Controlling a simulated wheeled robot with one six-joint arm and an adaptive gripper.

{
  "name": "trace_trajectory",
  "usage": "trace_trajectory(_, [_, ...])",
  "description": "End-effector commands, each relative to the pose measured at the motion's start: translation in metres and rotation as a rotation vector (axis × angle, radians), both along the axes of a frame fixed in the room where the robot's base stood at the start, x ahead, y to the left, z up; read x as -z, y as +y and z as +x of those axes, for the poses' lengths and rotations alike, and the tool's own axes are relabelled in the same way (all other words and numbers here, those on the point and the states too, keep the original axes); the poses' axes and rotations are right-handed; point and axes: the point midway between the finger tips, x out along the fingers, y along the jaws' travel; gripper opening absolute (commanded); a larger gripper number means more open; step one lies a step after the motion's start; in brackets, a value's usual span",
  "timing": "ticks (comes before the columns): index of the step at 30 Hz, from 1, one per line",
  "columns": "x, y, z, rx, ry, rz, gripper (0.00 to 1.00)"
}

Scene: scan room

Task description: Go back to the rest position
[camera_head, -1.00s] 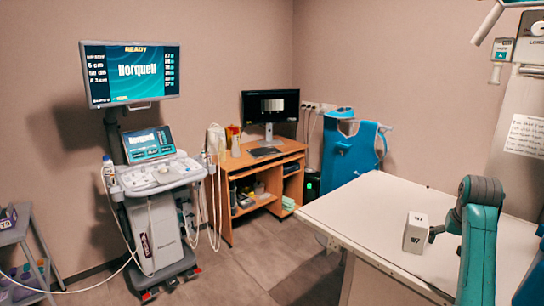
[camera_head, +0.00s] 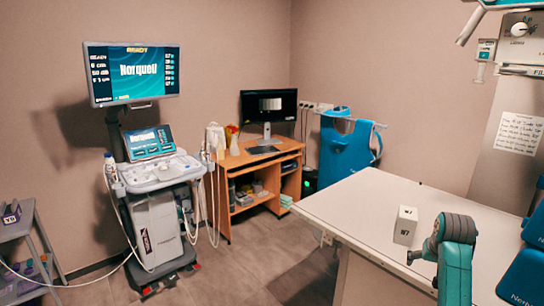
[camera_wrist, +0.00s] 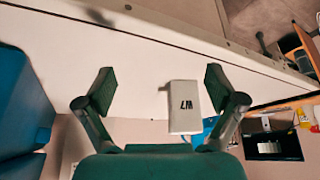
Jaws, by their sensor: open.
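My gripper (camera_head: 413,257) is low at the right in the head view, in front of the white treatment table's near side. In the wrist view my gripper (camera_wrist: 159,76) has its two dark green fingers spread wide with nothing held. A small white box (camera_head: 405,226) marked W7 stands upright on the white table (camera_head: 365,200), just beyond my gripper. The white box (camera_wrist: 185,108) also shows in the wrist view, between the fingers in the picture and nearer the right one, touching neither. Most of the gripper is hidden behind my teal arm in the head view.
Blue boxes (camera_head: 525,272) are close to my arm at the far right. An ultrasound machine (camera_head: 155,215) stands at the left, a wooden desk (camera_head: 265,165) with a monitor (camera_head: 268,105) at the back. A blue apron (camera_head: 345,145) hangs beyond the table. The floor between is clear.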

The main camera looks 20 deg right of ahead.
Motion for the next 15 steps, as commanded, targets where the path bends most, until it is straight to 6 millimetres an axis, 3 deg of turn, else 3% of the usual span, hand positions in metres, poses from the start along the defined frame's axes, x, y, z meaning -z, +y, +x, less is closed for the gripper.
trace_trajectory(8, [0.086, 0.062, 0.0, -0.077, -0.058, -0.046, 0.93])
trace_trajectory(15, [0.155, 0.129, -0.018, -0.155, -0.132, -0.096, 0.93])
